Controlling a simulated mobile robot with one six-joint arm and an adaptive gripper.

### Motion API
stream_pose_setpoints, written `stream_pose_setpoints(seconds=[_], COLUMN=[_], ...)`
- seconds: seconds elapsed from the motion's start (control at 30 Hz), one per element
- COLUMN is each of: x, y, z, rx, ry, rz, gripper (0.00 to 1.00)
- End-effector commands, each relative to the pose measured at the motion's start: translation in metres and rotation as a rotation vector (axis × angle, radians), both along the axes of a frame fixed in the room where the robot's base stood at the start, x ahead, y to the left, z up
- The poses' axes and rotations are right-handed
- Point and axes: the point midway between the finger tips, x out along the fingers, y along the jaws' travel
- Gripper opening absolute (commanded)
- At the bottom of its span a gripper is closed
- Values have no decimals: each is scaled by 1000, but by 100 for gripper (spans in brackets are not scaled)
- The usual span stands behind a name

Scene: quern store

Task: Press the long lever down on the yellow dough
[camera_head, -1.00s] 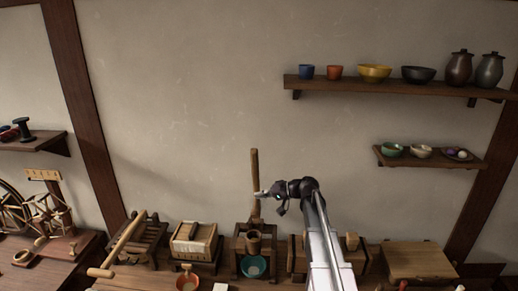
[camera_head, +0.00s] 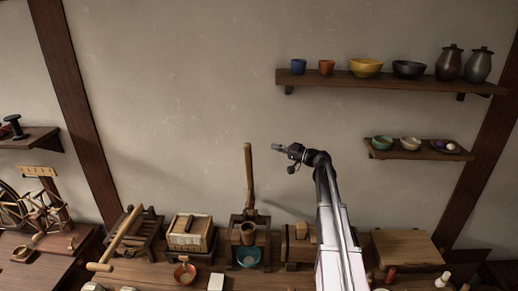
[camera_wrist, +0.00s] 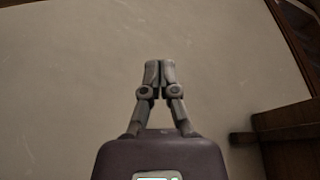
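A long wooden lever (camera_head: 249,176) stands almost upright above a dark wooden press (camera_head: 236,222) on the bench in the head view. A round wooden cup (camera_head: 248,233) sits in the press at the lever's foot, with a teal bowl (camera_head: 248,257) below it. I cannot make out any yellow dough. My gripper (camera_head: 278,147) is in the air to the right of the lever's top and looks apart from it. In the wrist view my gripper's fingertips (camera_wrist: 160,74) are together with nothing visible between them, against the plain wall.
A slatted wooden device with a long handle (camera_head: 122,236) and a wooden box (camera_head: 190,232) stand left of the press. A wooden block (camera_head: 407,246) stands to the right. Wall shelves (camera_head: 390,80) with bowls and jars are at upper right. The wall above the lever is clear.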

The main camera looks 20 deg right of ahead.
Motion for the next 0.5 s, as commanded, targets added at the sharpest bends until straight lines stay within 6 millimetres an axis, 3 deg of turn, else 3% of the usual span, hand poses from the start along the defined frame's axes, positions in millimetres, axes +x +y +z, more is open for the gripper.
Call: stream_pose_setpoints(seconds=[0.27, 0.5], x=[11, 30], y=[13, 39], z=[2, 6], rx=[-1, 0], ry=[1, 1], rz=[0, 2], gripper=[0, 0])
